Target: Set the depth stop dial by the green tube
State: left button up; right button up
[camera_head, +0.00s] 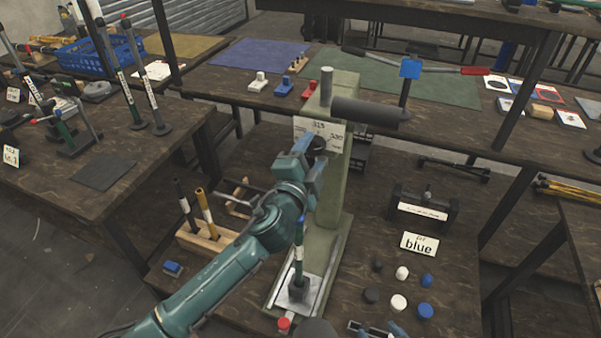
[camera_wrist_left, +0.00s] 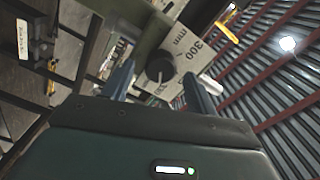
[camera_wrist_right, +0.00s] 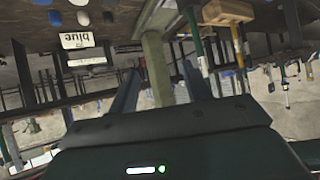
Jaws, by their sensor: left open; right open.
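The depth stop dial is a dark round knob (camera_head: 318,145) on a white scale plate (camera_head: 332,131) on the pale green press (camera_head: 336,180). The plate shows numbers such as 315. My left gripper (camera_head: 304,158) is at the dial. In the left wrist view, its open fingers (camera_wrist_left: 160,88) stand on either side of the knob (camera_wrist_left: 161,68), with "300" and "mm" on the plate behind; contact cannot be told. A green tube (camera_head: 299,262) with a white band and blue tip stands upright on the press base. My right gripper (camera_wrist_right: 160,90) is open and empty, facing the press column (camera_wrist_right: 156,60).
A wooden block (camera_head: 203,238) holding dark and yellow tubes stands left of the press. A "for blue" sign (camera_head: 419,244) and several blue, white and black caps lie to its right. A horizontal dark cylinder (camera_head: 365,111) juts from the press top. A red button (camera_head: 284,324) sits in front.

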pick_arm(q)
jog(key=b+v, duration=0.1)
jog(key=v, duration=1.1)
pick_arm(e)
jog(key=shift+w+a, duration=0.1)
jog(key=shift+a, duration=0.15)
pick_arm(q)
jog(key=shift+s+a, duration=0.1)
jog(key=shift+s, duration=0.05)
jog(key=s+a+f+n+g+y, duration=0.1)
jog(key=s+a+f+n+g, duration=0.2)
jog(key=f, duration=0.8)
jog(key=s+a+f+n+g+y, duration=0.1)
jog(key=s+a+f+n+g, duration=0.2)
jog(key=s+a+f+n, duration=0.4)
jog(key=s+f+n, duration=0.3)
jog(key=s+n, duration=0.1)
jog(key=s, duration=0.1)
jog(key=shift+f+g+p, duration=0.3)
jog(key=shift+f, duration=0.1)
pick_arm(e)
jog(key=shift+d+f, duration=0.1)
jog(key=shift+d, duration=0.2)
pick_arm(q)
jog(key=shift+a, duration=0.15)
jog(key=shift+s, duration=0.1)
